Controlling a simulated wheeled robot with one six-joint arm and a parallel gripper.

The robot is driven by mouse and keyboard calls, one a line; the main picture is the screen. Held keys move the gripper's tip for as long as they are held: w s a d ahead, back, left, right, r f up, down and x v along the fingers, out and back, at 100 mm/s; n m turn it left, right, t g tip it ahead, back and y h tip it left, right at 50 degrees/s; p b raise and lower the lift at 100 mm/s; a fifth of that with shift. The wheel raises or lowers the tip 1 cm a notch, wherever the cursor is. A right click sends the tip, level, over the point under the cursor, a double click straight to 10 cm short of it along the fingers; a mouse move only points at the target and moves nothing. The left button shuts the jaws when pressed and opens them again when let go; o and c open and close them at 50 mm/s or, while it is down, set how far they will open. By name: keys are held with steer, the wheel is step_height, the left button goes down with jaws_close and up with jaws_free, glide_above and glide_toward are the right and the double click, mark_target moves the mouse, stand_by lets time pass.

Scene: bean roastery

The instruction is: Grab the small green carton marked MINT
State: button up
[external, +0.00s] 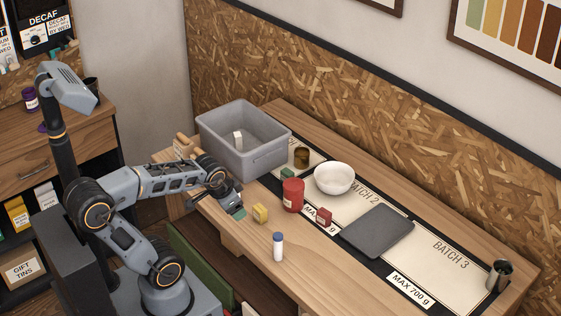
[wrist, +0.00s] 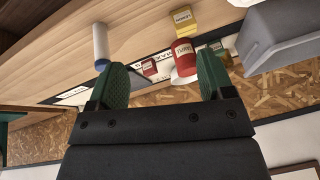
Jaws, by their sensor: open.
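The small green carton (external: 287,174) stands on the table behind the red canister (external: 293,195), to the right of the grey bin; its lettering is too small to read. In the wrist view, a green patch just beyond the right finger looks like this carton (wrist: 221,50), partly hidden. My gripper (external: 238,212) is open and empty above the table's front edge, left of the yellow carton (external: 260,213) and well short of the green one. In the wrist view my gripper (wrist: 160,60) shows its two green fingers wide apart.
The grey bin (external: 243,158) stands at the table's back left and holds a pale item. A brown jar (external: 301,157), white bowl (external: 334,178) and red carton (external: 325,217) are near the canister. A blue-capped white bottle (external: 278,247) stands in front. A dark slab (external: 377,230) lies right.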

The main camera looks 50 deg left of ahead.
steer(key=w+a+f+m+t+y+b, duration=0.2)
steer(key=w+a+f+m+b, duration=0.1)
steer(key=w+a+m, duration=0.25)
steer(key=m+t+h+b, duration=0.2)
steer(key=m+t+b, duration=0.6)
steer(key=m, duration=1.7)
glide_toward(284, 176)
steer(key=shift+s+a+r+g+b, duration=0.15)
steer(key=shift+s+r+g+b, duration=0.4)
steer(key=shift+s+r, duration=0.65)
steer(key=shift+w+f+m, duration=0.35)
steer(key=shift+f+m, duration=0.1)
steer(key=shift+m, duration=0.7)
steer(key=shift+m+h, duration=0.3)
steer(key=b+x, duration=0.1)
steer(key=x, duration=0.6)
steer(key=shift+w+f, duration=0.1)
steer(key=shift+w, duration=0.15)
steer(key=shift+x, duration=3.05)
